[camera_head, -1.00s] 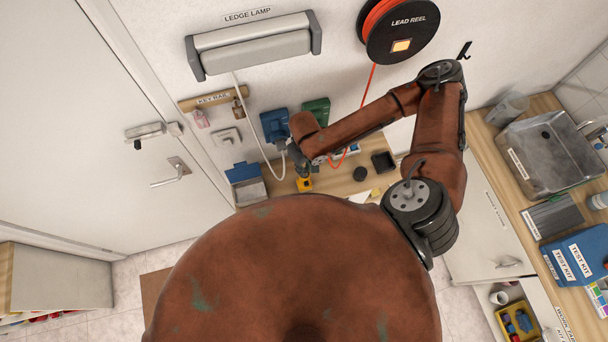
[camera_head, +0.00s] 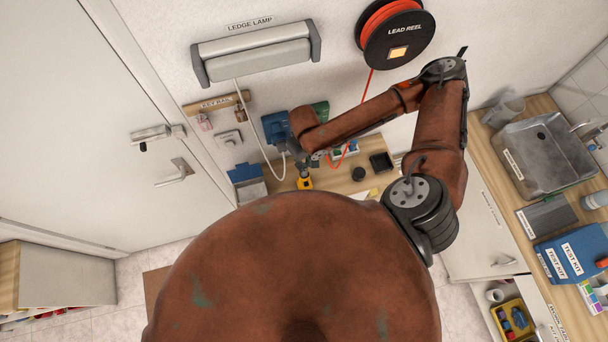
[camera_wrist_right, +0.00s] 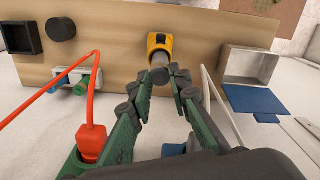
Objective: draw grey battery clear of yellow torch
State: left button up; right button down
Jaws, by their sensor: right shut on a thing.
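The yellow torch (camera_head: 305,184) is on the wooden ledge below the wall sockets. In the right wrist view the torch (camera_wrist_right: 157,42) shows at the top middle, its dark open end facing me. The grey battery (camera_wrist_right: 160,73) is a short cylinder at that end, lined up with the torch. I cannot tell how much of it is inside. My right gripper (camera_wrist_right: 161,77) has its green fingers shut on the battery, one fingertip on each side. In the head view the right gripper (camera_head: 304,168) is small and partly hidden by its arm. My left gripper is not in view.
A red lead (camera_wrist_right: 92,120) and its plug are left of the fingers in the wrist view; a white cable (camera_wrist_right: 222,105) runs close on the right. An open box with a blue lid (camera_wrist_right: 250,66) is farther right. A black tray (camera_head: 381,162) and a round black piece (camera_head: 358,174) share the ledge.

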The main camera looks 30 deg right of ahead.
jog(key=shift+r, duration=2.1)
jog(key=shift+s, duration=0.1)
